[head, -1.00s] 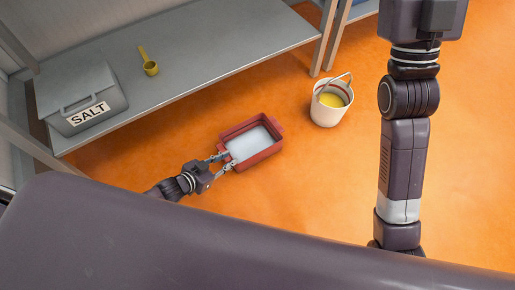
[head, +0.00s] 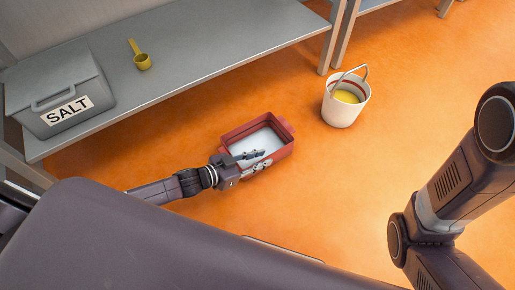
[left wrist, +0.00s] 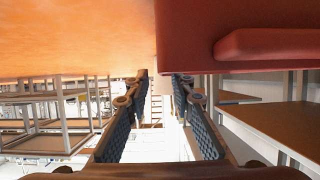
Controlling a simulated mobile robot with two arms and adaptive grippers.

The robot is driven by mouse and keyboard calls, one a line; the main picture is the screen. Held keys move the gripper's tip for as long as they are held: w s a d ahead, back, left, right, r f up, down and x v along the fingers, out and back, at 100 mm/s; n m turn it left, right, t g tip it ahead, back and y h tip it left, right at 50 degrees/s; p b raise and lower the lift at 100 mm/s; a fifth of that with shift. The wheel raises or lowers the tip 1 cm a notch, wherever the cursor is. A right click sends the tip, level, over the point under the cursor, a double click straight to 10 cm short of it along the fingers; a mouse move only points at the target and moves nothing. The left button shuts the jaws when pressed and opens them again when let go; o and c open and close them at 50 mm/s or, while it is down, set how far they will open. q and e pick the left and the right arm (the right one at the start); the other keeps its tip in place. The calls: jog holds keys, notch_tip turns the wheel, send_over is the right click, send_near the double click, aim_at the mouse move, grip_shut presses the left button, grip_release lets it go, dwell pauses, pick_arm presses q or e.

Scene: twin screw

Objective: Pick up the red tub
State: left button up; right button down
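The red tub (head: 281,153) stands on the orange floor in the head view, with a white layer inside. It also shows at the upper right of the left wrist view (left wrist: 235,18), with its jutting handle. My left gripper (head: 262,160) is at the tub's near left side, and one dark finger reaches over the inside. In the left wrist view the fingers (left wrist: 160,76) are apart, with a gap between the tips, and nothing is clearly held. The tub's side edge lies just beyond that gap; I cannot tell whether a finger touches it. My right gripper is out of view.
A white bucket (head: 340,112) with yellow contents stands right of the tub. A grey shelf (head: 200,60) behind holds a grey SALT box (head: 60,90) and a yellow scoop (head: 141,60).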

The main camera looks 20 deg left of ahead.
aim_at(270, 156)
pick_arm(q)
jog(key=b+x, duration=0.2)
jog(key=x, duration=0.1)
jog(key=shift+w+f+b, duration=0.15)
jog(key=shift+f+b, duration=0.1)
jog(key=shift+b, duration=0.15)
jog(key=shift+w+d+f, duration=0.1)
jog(key=shift+w+d, duration=0.2)
jog(key=shift+w, duration=0.05)
grip_shut()
